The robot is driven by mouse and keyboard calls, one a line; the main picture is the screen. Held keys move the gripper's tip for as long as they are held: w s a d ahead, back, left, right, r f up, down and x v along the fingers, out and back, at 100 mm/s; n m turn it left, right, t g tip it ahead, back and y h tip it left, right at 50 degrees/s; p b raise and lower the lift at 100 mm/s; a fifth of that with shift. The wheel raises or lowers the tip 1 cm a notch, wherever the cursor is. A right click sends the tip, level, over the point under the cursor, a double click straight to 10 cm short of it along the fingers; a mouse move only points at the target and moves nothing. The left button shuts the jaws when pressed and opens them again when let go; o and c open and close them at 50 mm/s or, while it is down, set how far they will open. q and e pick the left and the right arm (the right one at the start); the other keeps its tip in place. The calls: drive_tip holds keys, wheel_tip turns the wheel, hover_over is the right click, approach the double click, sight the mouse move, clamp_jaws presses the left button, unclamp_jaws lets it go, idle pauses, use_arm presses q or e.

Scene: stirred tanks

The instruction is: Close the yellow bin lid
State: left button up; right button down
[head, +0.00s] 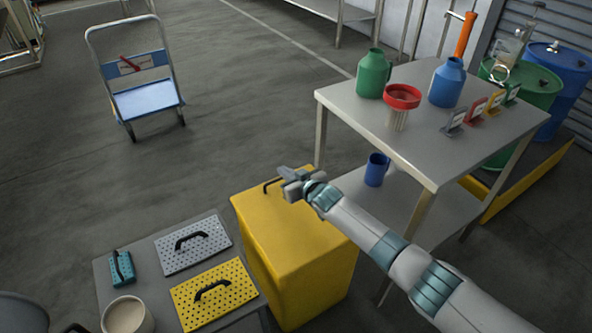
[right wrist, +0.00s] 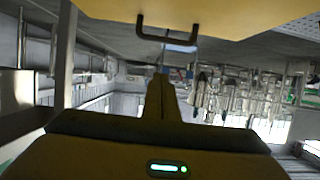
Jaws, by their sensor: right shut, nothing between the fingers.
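The yellow bin (head: 300,285) stands on the floor left of the grey table. Its yellow lid (head: 285,220) lies flat across the top in the head view, and I see no gap under it. A black handle (head: 268,187) sits at the lid's far edge. It also shows in the right wrist view (right wrist: 167,36), against a yellow surface. My right gripper (head: 288,181) is shut and empty, just above the far part of the lid beside the handle. I cannot tell whether it touches the lid. My left gripper is not in view.
The grey table (head: 375,118) with jugs and a red-rimmed basket (head: 402,97) stands to the right. A low stand with perforated plates (head: 213,293) and a pale bucket (head: 127,316) is at lower left. A blue trolley (head: 146,100) stands farther back on open floor.

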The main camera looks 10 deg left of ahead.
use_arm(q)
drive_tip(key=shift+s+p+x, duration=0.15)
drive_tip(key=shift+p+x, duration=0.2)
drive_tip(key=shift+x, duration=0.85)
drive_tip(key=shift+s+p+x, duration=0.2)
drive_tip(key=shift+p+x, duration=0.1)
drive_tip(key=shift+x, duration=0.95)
use_arm(e)
drive_tip(key=s+d+r, duration=0.4)
drive_tip(key=s, duration=0.1)
drive_tip(key=shift+r, duration=0.2)
